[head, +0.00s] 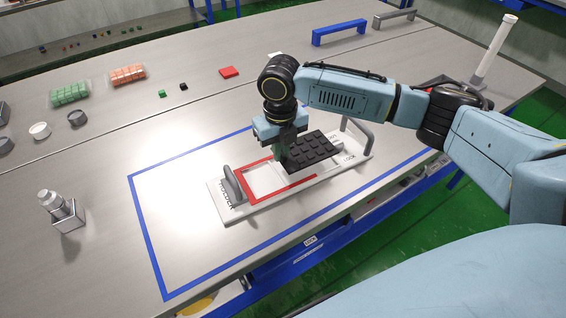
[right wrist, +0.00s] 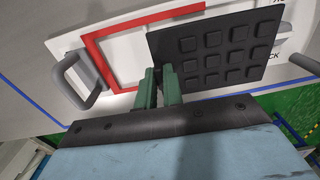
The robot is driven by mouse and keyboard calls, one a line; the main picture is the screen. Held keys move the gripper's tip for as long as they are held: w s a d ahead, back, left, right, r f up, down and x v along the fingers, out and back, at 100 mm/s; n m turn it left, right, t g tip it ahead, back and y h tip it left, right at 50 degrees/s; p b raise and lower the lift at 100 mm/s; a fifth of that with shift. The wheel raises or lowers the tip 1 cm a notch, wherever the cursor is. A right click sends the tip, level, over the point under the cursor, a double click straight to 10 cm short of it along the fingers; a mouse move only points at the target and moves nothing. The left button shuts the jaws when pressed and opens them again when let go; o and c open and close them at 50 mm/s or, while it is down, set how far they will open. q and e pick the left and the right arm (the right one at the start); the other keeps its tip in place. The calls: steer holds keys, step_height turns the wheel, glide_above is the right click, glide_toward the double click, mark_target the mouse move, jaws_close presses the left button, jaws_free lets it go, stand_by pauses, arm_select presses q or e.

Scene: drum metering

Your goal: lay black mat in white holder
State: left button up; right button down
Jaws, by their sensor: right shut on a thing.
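The black mat (head: 314,149) with raised square studs is held above the white holder (head: 262,213), over its middle and right part. My right gripper (head: 287,160) is shut on the mat's left edge. In the right wrist view the green fingers (right wrist: 158,88) pinch the edge of the mat (right wrist: 215,50). The holder has a red-framed opening (head: 254,180) on its left, partly uncovered, and a grey handle at each end. The mat hides part of the holder's right half. Whether the mat touches the holder I cannot tell. My left gripper is out of view.
A blue tape outline (head: 146,228) surrounds the holder on the grey table. Green blocks (head: 69,93), orange blocks (head: 127,75) and a red square (head: 229,72) lie farther back. The front left of the outlined area is clear.

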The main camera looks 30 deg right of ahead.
step_height(320, 180, down, 5)
steer(key=shift+r+b, duration=0.2)
steer(key=shift+b, duration=0.1)
steer(key=shift+f, duration=0.1)
steer(key=c, duration=1.5)
jaws_free()
steer(key=shift+c, duration=0.2)
step_height(320, 180, up, 12)
steer(key=shift+f+p, duration=0.25)
steer(key=shift+p, duration=0.6)
steer(key=shift+r, duration=0.45)
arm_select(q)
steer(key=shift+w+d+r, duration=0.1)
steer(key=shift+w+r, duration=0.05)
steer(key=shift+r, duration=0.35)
